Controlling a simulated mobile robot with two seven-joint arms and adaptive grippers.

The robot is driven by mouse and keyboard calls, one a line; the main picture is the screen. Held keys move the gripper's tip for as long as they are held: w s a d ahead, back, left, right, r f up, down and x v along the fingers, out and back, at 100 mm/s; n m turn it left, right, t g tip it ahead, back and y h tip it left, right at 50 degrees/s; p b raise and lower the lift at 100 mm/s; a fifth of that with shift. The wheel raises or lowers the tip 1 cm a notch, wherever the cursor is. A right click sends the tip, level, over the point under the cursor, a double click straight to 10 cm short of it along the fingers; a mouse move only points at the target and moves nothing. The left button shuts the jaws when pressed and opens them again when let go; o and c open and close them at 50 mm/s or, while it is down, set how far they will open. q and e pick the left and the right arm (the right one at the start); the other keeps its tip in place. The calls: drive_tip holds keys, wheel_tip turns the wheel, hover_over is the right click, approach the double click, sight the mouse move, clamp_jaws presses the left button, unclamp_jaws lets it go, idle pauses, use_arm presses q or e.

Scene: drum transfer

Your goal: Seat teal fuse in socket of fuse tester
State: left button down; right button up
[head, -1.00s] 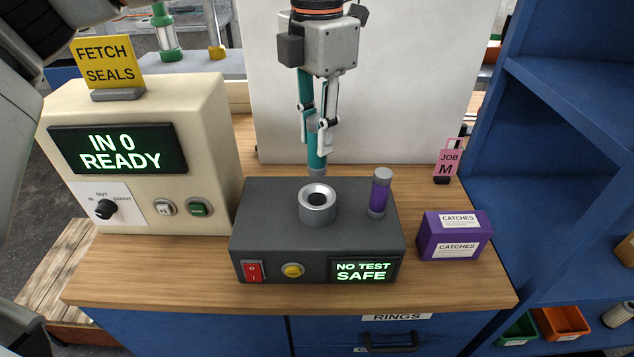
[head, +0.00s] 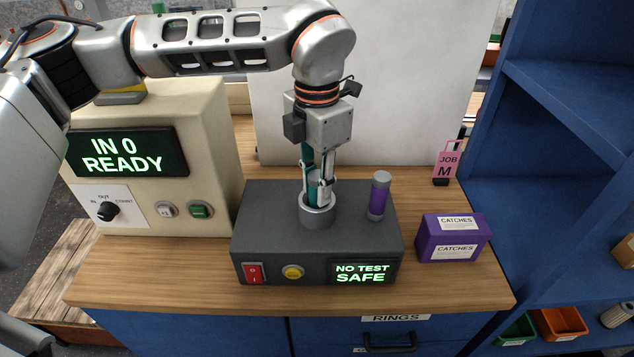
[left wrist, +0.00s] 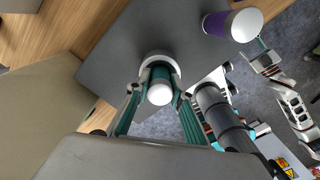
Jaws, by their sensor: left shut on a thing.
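My left gripper (head: 318,196) points straight down over the fuse tester (head: 260,215), its fingertips at the tester's round grey socket (head: 316,215). It is shut on the teal fuse, whose pale end cap (left wrist: 160,94) and teal body show between the fingers in the left wrist view. The fuse stands upright with its lower end inside the socket ring (left wrist: 158,56); its depth is hidden. The tester's screen reads "NO TEST SAFE". Parts of an arm, seemingly my right, show at the right of the left wrist view; its jaw state is unclear.
A purple fuse (head: 378,197) stands upright on the tester, right of the socket. A cream machine (head: 215,150) reading "IN 0 READY" is at left. A purple CATCHES box (head: 455,238) and pink job tag (head: 447,165) are at right. The wooden front strip (head: 200,285) is clear.

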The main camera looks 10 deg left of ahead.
use_arm(q)
drive_tip(key=shift+f, duration=0.2)
drive_tip(key=c, duration=1.8)
unclamp_jaws()
drive_tip(key=shift+o, duration=0.2)
drive_tip(key=shift+r, duration=0.1)
wheel_tip(320, 180, up, 12)
drive_tip(key=shift+r+b, duration=0.15)
drive_tip(key=shift+b, duration=0.55)
